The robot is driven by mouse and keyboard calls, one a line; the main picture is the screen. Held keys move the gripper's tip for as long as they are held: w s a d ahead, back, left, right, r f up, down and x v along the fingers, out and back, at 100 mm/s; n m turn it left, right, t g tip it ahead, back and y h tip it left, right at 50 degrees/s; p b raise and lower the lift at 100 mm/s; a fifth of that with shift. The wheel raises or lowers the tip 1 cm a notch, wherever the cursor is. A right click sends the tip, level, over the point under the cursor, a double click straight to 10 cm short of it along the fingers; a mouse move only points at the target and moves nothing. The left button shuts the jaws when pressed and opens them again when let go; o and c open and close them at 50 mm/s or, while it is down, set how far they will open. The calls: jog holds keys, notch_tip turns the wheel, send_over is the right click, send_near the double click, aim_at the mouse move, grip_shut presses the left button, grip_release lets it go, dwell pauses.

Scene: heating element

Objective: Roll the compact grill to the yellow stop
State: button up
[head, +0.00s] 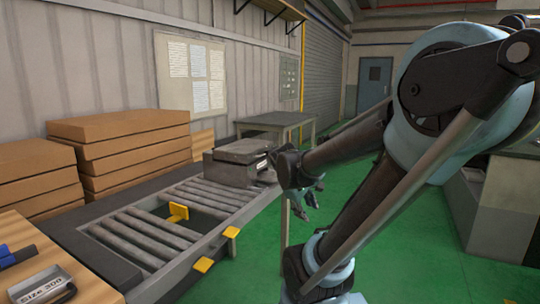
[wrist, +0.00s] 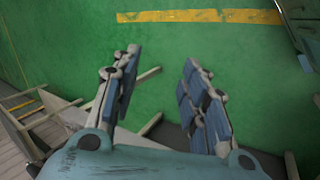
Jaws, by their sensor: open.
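The compact grill (head: 239,161) is a dark grey box with a raised lid. It sits at the far end of the roller conveyor (head: 130,259). The yellow stop (head: 178,211) stands up between the rollers, nearer to me than the grill, with a gap of rollers between them. My gripper (head: 305,197) hangs to the right of the grill, beyond the conveyor's edge, and looks apart from it. The grill is not visible in the wrist view.
Yellow tabs (head: 203,265) stick out from the conveyor's right side. Stacked brown boxes (head: 125,150) stand along the left wall. A grey table (head: 275,121) stands behind the grill. Open green floor (head: 410,258) lies right of the conveyor. A box marked "Size 300" (head: 40,285) lies front left.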

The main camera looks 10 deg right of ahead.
jog(key=w+r+n+t+h, duration=0.25)
jog(key=w+r+n, duration=0.2)
jog(key=w, duration=0.55)
jog(key=n+t+h, duration=0.4)
jog(key=n+t, duration=0.4)
jog(key=n, duration=0.7)
send_near(271, 151)
jog(key=shift+m+y, duration=0.25)
jog(key=x, duration=0.8)
jog(key=a+x, duration=0.1)
jog(key=x, duration=0.3)
jog(key=shift+w+f, duration=0.25)
jog(key=shift+w, duration=0.05)
grip_shut()
